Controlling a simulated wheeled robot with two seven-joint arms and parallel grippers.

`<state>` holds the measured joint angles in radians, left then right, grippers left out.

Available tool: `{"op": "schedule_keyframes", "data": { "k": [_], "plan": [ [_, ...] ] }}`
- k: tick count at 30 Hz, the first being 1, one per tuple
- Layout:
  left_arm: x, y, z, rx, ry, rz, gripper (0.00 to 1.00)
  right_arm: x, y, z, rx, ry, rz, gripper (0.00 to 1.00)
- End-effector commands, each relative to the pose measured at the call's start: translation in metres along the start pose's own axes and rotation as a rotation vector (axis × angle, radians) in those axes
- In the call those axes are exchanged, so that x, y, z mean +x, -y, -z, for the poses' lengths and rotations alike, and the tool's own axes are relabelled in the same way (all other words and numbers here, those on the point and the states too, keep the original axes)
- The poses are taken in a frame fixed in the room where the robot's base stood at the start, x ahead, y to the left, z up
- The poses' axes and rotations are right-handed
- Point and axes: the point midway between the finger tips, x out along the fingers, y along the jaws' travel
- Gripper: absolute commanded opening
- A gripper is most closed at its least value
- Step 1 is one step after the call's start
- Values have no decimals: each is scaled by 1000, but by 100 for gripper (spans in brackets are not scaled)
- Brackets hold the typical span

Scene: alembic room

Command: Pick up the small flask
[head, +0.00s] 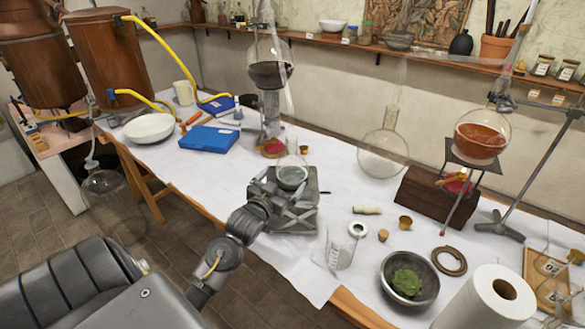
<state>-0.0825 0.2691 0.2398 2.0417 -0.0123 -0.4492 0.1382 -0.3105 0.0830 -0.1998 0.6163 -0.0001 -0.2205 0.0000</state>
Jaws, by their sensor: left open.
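The small flask (292,175) is a clear round-bottomed glass with a greyish content. It sits upright on top of a grey lab jack (296,217) near the table's front edge. My left gripper (279,190) is open and reaches in from the lower left, with its fingers right at the flask's near left side. I cannot tell whether they touch the glass. The gripper hides part of the jack's left side. My right gripper is not in view.
A tall glass apparatus (270,75) stands behind the flask. A large round flask (382,155) and a stand with an orange-filled flask (480,137) are to the right. A beaker (341,248) and metal bowl (410,279) are nearer. White cloth is clear left of the jack.

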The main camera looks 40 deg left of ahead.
Motion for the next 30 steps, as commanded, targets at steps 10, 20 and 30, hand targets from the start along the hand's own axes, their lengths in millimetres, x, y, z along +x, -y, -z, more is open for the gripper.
{"op": "schedule_keyframes", "data": {
  "k": [10,20,30],
  "plan": [
    [18,1,2,0,1,2,100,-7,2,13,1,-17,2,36],
    [57,0,0,2,2,4,100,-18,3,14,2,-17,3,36],
    [58,0,-1,2,1,4,87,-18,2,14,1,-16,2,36]
  ]
}}
